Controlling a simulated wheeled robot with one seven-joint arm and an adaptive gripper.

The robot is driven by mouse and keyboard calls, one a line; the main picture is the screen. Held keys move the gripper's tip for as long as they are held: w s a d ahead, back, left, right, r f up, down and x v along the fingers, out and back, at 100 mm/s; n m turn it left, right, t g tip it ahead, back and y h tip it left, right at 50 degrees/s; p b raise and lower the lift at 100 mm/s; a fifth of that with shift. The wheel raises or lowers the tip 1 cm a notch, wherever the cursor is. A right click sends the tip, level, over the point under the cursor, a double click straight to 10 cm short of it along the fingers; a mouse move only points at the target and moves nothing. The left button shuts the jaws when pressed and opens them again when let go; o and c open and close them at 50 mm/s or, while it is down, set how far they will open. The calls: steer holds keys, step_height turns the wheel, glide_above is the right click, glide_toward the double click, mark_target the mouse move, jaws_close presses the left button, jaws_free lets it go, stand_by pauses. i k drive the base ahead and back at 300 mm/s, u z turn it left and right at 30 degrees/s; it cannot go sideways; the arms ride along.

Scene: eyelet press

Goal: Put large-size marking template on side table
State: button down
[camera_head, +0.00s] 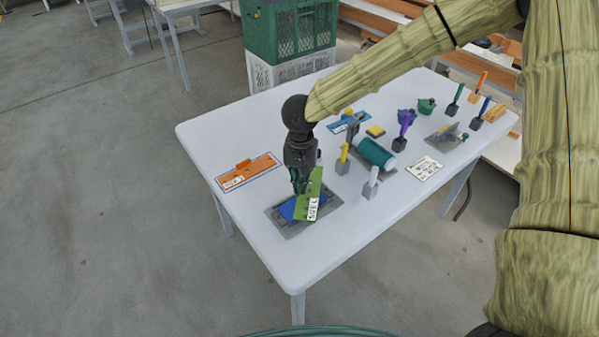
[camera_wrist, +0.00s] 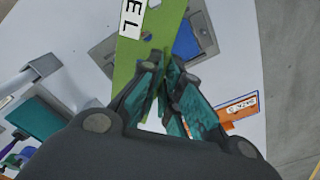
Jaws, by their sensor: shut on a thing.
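The large-size marking template (camera_head: 309,203) is a green plate with a white "SIZE L" label. My gripper (camera_head: 302,187) is shut on it and holds it tilted over a grey plate (camera_head: 293,231) with a blue piece (camera_head: 288,209) on the white table (camera_head: 250,254). In the wrist view the template (camera_wrist: 131,62) runs up from between the fingers of my gripper (camera_wrist: 165,66), and its label is partly cut off. The head view does not settle whether the template touches the grey plate. I cannot tell which table is the side table.
An orange template (camera_head: 262,165) lies left in a blue outline; a blue template (camera_head: 338,126) lies farther back. Several small-handled tools, a teal cylinder (camera_head: 374,154) and a white card (camera_head: 425,168) fill the right. Green and white crates (camera_head: 290,32) stand behind. The near table edge is clear.

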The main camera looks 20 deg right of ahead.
mark_target(425, 80)
steer(key=z, duration=0.45)
steer(key=k, duration=1.15)
steer(key=z, duration=1.4)
steer(key=i, duration=1.4)
steer(key=z, duration=0.4)
steer(key=i, duration=2.75)
steer(key=u, duration=1.1)
steer(key=i, duration=0.75)
steer(key=u, duration=1.45)
steer(key=i, duration=0.6)
steer(key=u, duration=0.35)
